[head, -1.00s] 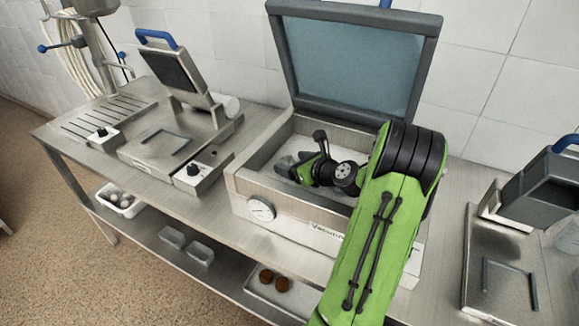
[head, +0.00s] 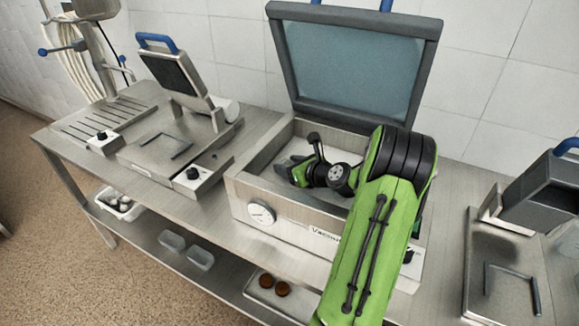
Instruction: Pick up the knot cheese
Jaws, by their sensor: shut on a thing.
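My gripper (head: 287,167) is down inside the open chamber of the vacuum machine (head: 262,185), at its left part. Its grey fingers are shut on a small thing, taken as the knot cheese. The fingers and wrist mostly hide it, so its shape cannot be made out. My green and black arm reaches in over the front right of the machine and covers the right part of the chamber.
The machine's lid (head: 352,60) stands open behind the chamber. Two tray sealers (head: 180,150) (head: 510,270) stand left and right. On the lower shelf are a white basket (head: 120,208) with pale pieces, two clear tubs (head: 172,241) (head: 200,258) and a tray (head: 268,297) with brown round pieces.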

